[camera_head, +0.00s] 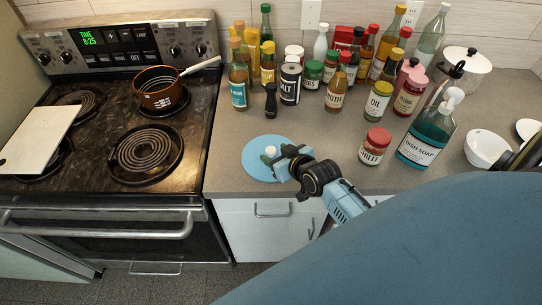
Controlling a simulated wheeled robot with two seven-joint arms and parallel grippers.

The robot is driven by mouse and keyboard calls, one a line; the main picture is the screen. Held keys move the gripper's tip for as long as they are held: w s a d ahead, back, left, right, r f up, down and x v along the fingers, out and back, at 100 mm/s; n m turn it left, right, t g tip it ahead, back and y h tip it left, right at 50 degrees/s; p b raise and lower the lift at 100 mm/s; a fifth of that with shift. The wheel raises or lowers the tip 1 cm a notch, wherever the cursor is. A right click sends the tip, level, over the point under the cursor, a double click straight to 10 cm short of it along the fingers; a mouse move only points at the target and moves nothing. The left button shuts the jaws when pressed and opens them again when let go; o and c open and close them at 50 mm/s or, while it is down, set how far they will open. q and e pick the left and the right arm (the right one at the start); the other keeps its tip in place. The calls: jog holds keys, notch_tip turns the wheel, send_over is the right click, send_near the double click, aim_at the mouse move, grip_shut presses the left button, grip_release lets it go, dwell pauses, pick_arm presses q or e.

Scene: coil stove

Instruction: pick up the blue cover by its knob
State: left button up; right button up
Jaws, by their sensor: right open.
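The blue cover (254,166) is a flat light-blue disc lying on the grey counter, just right of the stove. Its pale knob (270,151) stands up from the disc. My right gripper (276,161) is open, with its jaws at the knob over the right part of the cover. The jaws hide part of the disc, and I cannot tell whether they touch the knob. My left gripper is not in view.
A brown pan (162,97) sits on a back burner, and a white board (38,138) lies on the stove's left. Several bottles and jars crowd the counter's back. A chilli jar (374,147) and dish soap (424,137) stand right of my gripper.

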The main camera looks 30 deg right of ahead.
aim_at(273, 151)
jog(key=x, duration=0.4)
jog(key=shift+d+f, duration=0.1)
jog(key=shift+f, duration=0.05)
jog(key=c, duration=1.1)
